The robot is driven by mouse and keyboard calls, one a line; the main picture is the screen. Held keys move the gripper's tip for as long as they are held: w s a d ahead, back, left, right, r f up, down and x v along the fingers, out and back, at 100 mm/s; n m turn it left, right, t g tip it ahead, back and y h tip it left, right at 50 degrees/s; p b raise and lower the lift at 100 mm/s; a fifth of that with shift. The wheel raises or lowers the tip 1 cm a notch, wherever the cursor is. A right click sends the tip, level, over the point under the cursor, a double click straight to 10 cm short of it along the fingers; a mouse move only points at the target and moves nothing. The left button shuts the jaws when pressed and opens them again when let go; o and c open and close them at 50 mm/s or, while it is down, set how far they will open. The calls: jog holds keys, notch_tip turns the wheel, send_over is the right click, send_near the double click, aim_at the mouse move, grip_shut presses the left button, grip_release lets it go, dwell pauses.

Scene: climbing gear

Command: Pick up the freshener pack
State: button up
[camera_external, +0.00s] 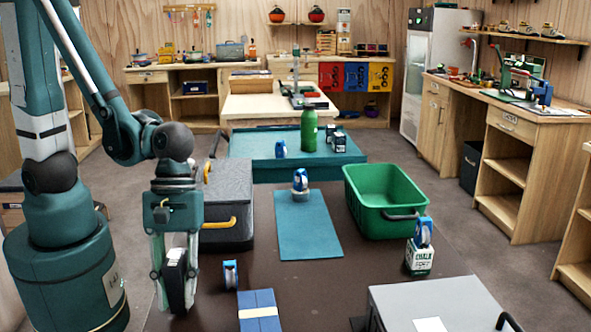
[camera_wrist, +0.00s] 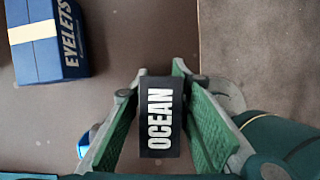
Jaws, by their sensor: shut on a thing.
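A dark pack lettered OCEAN (camera_wrist: 160,135), which looks like the freshener pack, is between the green-padded fingers of my gripper (camera_wrist: 155,78) in the wrist view. In the external view my gripper (camera_external: 175,285) is at the lower left, pointing down, with the dark pack (camera_external: 177,288) upright between its fingers. The gripper is shut on the pack. The fingers hide part of its sides, and I cannot tell how far its bottom is from the brown table (camera_external: 310,302).
A blue EYELETS box (camera_wrist: 45,40) and a small blue-and-white item (camera_external: 230,274) are near the gripper. A grey case (camera_external: 228,190) is behind it. A green bin (camera_external: 385,200), chalk box (camera_external: 419,258) and grey lidded box (camera_external: 435,300) stand to the right. The blue mat (camera_external: 308,232) has bare room.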

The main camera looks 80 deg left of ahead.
aim_at(171, 268)
jog(key=shift+r+p, duration=1.4)
jog(key=shift+r, duration=3.1)
